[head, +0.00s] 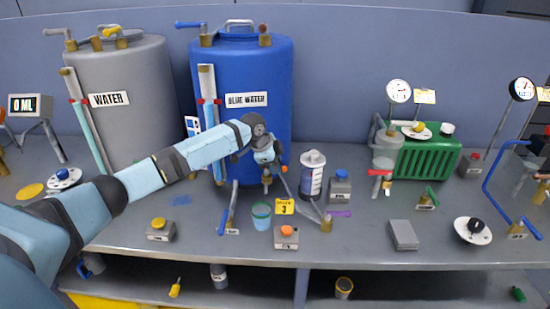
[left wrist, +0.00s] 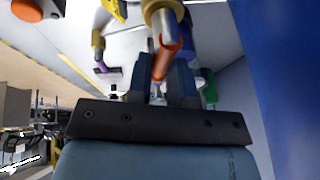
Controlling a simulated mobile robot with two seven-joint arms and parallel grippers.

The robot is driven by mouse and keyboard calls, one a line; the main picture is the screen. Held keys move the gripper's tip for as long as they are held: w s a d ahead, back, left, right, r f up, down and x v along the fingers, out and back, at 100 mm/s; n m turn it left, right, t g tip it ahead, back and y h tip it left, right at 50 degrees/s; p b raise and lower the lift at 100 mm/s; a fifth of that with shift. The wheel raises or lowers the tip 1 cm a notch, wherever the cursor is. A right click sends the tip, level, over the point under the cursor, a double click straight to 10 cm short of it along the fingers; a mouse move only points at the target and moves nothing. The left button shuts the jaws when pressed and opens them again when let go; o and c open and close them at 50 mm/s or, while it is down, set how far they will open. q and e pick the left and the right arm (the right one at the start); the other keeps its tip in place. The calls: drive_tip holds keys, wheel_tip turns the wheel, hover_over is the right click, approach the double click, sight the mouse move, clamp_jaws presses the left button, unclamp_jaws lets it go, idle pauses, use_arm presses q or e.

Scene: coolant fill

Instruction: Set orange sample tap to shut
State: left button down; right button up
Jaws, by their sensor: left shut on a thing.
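The orange sample tap (head: 284,169) is in front of the blue water tank (head: 222,85) in the head view, largely hidden by my left gripper (head: 270,168). In the left wrist view its orange handle (left wrist: 165,62) runs between the two dark fingers of my left gripper (left wrist: 166,85), which is shut on it. A brass fitting (left wrist: 158,10) shows at the handle's upper end. The exact angle of the handle is hard to tell in the head view. My right gripper is in neither view.
A yellow sign marked 3 (head: 284,207), a teal cup (head: 261,215), an orange button box (head: 286,236) and a purple-handled valve (head: 328,221) stand close below my left gripper. The bench front (head: 200,248) has free room.

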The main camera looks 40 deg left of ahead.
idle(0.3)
use_arm(q)
drive_tip(key=c, duration=1)
unclamp_jaws()
drive_tip(key=shift+c, duration=0.2)
drive_tip(key=v, duration=1.4)
drive_tip(key=shift+d, duration=0.1)
